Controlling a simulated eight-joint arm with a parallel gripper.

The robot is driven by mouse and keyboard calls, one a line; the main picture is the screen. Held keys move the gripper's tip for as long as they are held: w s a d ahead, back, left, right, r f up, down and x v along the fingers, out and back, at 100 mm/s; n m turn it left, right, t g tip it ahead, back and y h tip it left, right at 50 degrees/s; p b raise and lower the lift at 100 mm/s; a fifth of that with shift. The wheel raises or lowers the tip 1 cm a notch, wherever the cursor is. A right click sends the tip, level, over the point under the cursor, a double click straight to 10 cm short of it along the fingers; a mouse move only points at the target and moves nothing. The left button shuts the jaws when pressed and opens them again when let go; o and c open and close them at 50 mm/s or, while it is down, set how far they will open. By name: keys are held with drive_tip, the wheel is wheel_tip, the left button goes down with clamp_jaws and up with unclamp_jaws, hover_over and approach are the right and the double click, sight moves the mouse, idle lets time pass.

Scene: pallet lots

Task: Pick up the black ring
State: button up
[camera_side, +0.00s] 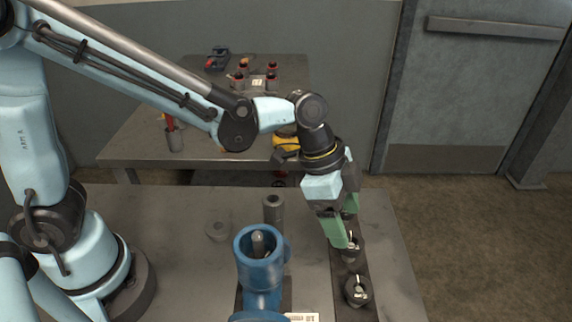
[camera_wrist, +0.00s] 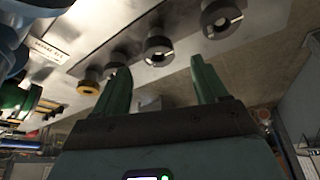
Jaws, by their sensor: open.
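Two dark, ring-like round parts with bright metal pieces in their middles, a nearer one (camera_side: 358,291) and a farther one (camera_side: 351,251), sit on a dark strip at the table's right in the side view. I cannot tell which part is the black ring. My gripper (camera_side: 343,229) has green fingers and points down close above the farther part. In the wrist view my gripper (camera_wrist: 160,80) is open with nothing between its fingers. Beyond the fingertips are a row of dark round parts, including a large one (camera_wrist: 221,18) and a middle one (camera_wrist: 158,48).
A blue pipe fitting (camera_side: 262,270) stands left of the strip. A dark cylinder (camera_side: 273,208) and a flat grey disc (camera_side: 218,230) are behind it. A yellow-faced round part (camera_wrist: 89,83) ends the row in the wrist view. A back table (camera_side: 140,150) holds bottles and tools.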

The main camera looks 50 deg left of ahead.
sight(354, 245)
drive_tip(key=shift+x, duration=2.25)
drive_tip(key=shift+d, duration=0.1)
drive_tip(key=c, duration=1.1)
